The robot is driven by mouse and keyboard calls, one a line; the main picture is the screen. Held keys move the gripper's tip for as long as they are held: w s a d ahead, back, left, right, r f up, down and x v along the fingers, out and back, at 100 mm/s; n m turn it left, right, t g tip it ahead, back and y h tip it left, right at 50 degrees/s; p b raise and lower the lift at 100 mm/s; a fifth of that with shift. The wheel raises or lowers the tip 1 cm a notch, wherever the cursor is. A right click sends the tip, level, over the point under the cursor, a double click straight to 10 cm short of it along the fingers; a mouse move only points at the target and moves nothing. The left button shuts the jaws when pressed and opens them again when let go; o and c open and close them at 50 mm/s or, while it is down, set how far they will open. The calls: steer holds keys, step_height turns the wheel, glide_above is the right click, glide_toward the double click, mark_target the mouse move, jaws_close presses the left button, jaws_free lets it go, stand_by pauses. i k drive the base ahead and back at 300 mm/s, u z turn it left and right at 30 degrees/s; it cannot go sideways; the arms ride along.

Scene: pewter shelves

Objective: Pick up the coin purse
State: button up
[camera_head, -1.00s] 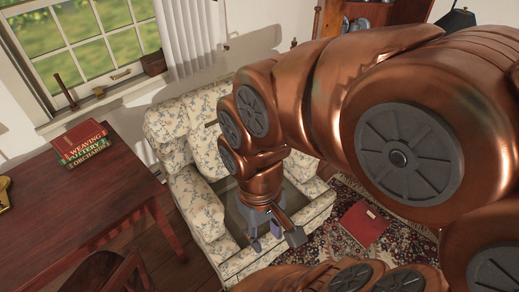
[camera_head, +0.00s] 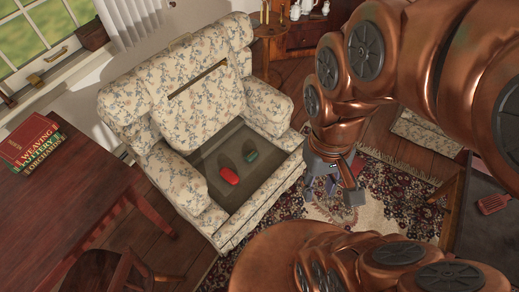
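Two small things lie on the dark seat of the floral armchair (camera_head: 245,205): a red, rounded one (camera_head: 230,175) and a smaller dark green one (camera_head: 251,156) behind and right of it. Either could be the coin purse; I cannot tell which from this view. My gripper (camera_head: 320,185) hangs right of the armchair, over the patterned rug, pointing down.
A wooden table (camera_head: 60,215) with stacked books (camera_head: 30,142) stands at left, a wooden chair (camera_head: 110,272) at its front. The armchair's arms and back surround the seat. Patterned rug (camera_head: 385,205) lies at right.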

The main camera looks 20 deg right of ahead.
mark_target(249, 157)
steer(key=u, duration=0.5)
steer(key=k, duration=0.65)
steer(key=u, duration=0.8)
steer(key=i, duration=1.15)
steer(key=z, duration=0.85)
